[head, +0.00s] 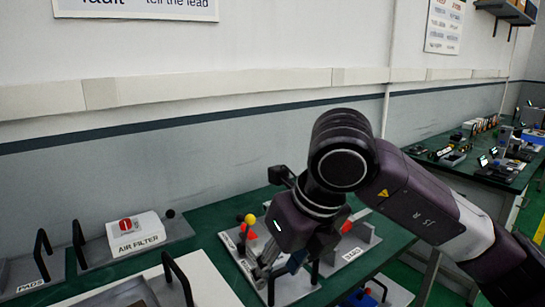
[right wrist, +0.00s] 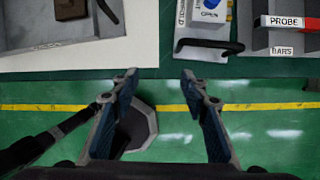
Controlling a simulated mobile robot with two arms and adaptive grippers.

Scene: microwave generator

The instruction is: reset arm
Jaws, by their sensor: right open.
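My right arm (head: 425,205) reaches in from the right in the head view. Its gripper (head: 285,270) points down near the front edge of the green bench, in front of a grey tray. In the right wrist view the right gripper (right wrist: 158,82) is open, its two blue-padded fingers wide apart with nothing between them. Green floor shows between and below the fingers. My left arm and gripper do not show in the head view.
Another bench (head: 485,160) stands at the right.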

